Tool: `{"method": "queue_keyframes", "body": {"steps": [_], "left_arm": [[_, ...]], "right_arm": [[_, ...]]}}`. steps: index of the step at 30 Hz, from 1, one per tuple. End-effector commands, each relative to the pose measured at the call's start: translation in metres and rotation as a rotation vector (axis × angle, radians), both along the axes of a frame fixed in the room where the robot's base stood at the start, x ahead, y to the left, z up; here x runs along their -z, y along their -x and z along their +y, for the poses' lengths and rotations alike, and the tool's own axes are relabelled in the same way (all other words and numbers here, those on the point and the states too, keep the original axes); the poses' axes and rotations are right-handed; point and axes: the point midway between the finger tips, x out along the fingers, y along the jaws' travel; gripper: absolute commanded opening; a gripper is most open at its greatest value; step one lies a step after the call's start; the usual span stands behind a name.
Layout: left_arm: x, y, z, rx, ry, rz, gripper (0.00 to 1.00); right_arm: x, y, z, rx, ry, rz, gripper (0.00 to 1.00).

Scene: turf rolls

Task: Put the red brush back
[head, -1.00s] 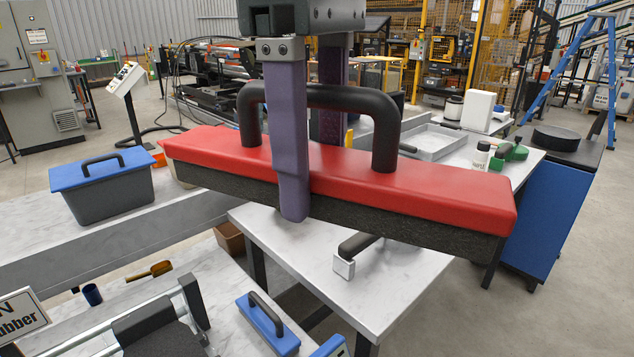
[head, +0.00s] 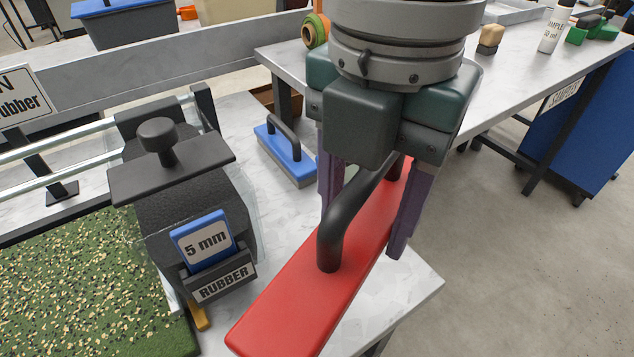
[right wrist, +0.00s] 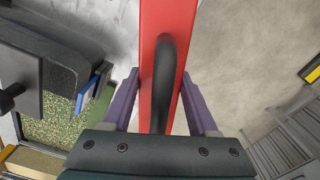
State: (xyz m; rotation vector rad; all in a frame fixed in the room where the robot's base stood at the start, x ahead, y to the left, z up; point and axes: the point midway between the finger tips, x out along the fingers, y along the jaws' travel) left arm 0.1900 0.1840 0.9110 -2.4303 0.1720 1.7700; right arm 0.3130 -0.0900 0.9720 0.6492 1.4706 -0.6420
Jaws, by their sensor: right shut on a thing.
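The red brush (head: 288,312) is a long red block with a black arched handle (head: 335,225). It lies lengthwise, its near end toward me, over the right edge of the light table. I cannot tell whether its underside touches the table. My right gripper (head: 368,200) is above it with a purple finger on either side, shut on the brush. The brush also shows in the right wrist view (right wrist: 160,25), between the fingers. Its far end is hidden behind the gripper in the head view. My left gripper is not in view.
A blue hand brush (head: 284,158) lies left of my gripper. A black carriage with a "5 mm" card (head: 205,240) and a "RUBBER" label stands at left by speckled green turf (head: 80,280). A second table (head: 520,70) holds a bottle and other items. Open floor lies right.

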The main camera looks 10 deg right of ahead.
Motion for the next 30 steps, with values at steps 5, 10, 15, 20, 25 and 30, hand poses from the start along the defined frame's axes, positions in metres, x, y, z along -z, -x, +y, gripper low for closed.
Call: {"method": "queue_keyframes", "body": {"steps": [5, 10, 15, 20, 25, 30], "left_arm": [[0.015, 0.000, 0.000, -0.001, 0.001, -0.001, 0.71], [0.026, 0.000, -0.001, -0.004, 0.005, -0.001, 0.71], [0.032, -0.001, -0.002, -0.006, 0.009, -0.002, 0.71], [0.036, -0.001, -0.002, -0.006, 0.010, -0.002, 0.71], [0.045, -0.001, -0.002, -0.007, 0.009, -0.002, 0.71], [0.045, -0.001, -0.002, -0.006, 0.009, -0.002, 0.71]], "right_arm": [[0.058, 0.001, -0.001, 0.003, 0.002, 0.005, 0.00], [0.104, 0.001, -0.001, 0.003, 0.003, 0.004, 0.00], [0.129, 0.000, -0.001, 0.003, 0.002, 0.001, 0.00], [0.144, 0.001, -0.001, 0.002, 0.002, 0.002, 0.00], [0.171, 0.001, -0.001, 0.003, 0.003, 0.002, 0.00], [0.175, 0.000, -0.001, 0.001, 0.001, -0.001, 0.00]]}}
